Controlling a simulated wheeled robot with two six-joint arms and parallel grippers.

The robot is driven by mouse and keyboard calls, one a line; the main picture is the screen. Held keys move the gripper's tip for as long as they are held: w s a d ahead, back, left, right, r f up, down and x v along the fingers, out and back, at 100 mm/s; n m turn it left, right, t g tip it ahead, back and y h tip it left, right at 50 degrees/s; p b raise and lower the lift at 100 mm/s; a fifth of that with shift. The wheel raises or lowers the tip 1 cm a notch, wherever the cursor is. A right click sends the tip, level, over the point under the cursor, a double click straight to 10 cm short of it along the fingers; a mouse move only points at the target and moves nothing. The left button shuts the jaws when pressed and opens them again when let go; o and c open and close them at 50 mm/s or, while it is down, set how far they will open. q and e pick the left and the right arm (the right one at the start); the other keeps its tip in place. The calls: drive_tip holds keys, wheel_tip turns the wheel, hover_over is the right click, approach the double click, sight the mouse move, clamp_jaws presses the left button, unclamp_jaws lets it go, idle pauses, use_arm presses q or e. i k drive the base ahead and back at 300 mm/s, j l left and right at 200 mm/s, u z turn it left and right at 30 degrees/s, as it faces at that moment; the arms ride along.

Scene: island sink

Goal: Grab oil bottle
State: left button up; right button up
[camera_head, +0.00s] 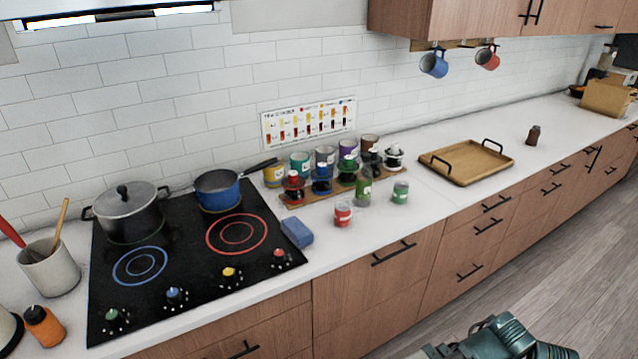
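Several bottles are in view, and I cannot tell for sure which one is the oil bottle. A slim green bottle (363,187) stands upright at the front of the spice rack. A small dark brown bottle (533,135) stands alone on the right part of the counter. An orange bottle with a black cap (43,325) stands at the lower left, beside the stove. A teal and grey part of my own arm shows at the bottom right edge, over the floor. No fingertips of either gripper are visible, and nothing is seen held.
The black stove (190,270) bears a lidded pot (128,212) and a blue pan (218,190). A wooden rack (315,195) holds several jars. Red (343,214) and green (400,192) cans and a blue sponge (297,232) stand nearby. A wooden tray (467,163) lies right; counter around it is clear.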

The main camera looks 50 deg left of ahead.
sight(365, 174)
drive_tip(key=u, duration=1.25)
